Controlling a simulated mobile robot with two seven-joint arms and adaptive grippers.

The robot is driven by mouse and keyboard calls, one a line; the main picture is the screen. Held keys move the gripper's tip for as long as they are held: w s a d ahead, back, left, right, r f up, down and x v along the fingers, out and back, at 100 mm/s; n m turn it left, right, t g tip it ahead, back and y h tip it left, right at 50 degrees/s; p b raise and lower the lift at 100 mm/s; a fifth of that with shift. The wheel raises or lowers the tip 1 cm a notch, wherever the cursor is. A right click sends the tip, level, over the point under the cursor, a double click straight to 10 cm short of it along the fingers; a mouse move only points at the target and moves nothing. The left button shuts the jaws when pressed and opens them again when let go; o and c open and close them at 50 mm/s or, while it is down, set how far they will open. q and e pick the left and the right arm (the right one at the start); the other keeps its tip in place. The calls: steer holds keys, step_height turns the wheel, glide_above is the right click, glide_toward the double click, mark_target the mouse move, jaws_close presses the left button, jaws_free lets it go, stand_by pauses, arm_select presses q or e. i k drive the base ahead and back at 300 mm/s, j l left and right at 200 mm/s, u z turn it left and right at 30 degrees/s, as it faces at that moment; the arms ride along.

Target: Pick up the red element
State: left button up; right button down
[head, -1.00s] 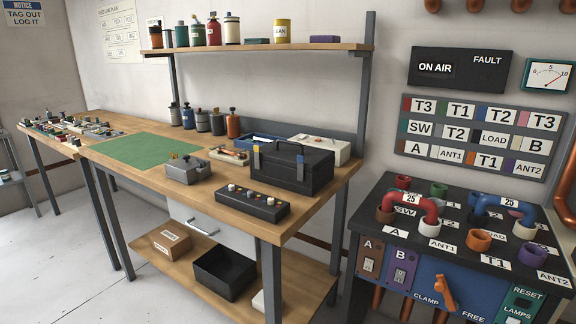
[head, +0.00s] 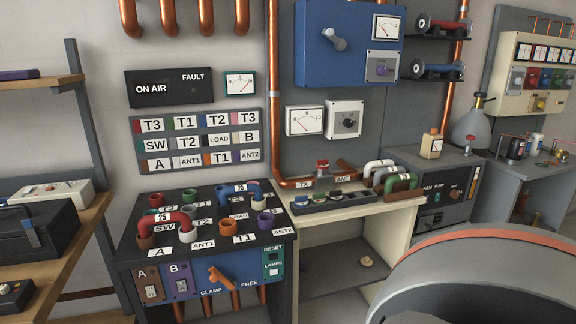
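A red-topped piece (head: 322,166) stands on the back of the cream bench, between the TX and ANT labels; I cannot tell whether it is loose or fitted. In front of it, a dark tray (head: 337,199) holds several small pieces with coloured tops. A red U-shaped link (head: 170,219) stands in ports of the black patch panel to the left, in front of a blue link (head: 240,190) marked 25. Neither of my grippers is in view.
The cream bench (head: 400,206) also carries white, grey and green U-shaped pipes (head: 402,182) at its right. The patch panel's front has an orange clamp lever (head: 220,278). A wooden workbench (head: 75,245) with a black toolbox stands at the left.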

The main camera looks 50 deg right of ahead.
mark_target(323, 164)
steer(key=z, duration=1.85)
steer(key=i+j, duration=0.1)
steer(key=i, duration=0.3)
steer(key=i+l+u, duration=0.15)
steer(key=i+l, duration=0.75)
steer(key=l, duration=0.15)
steer(key=i+l, duration=0.15)
steer(key=l, duration=0.15)
steer(key=i+l+u, duration=0.1)
steer(key=l, duration=0.25)
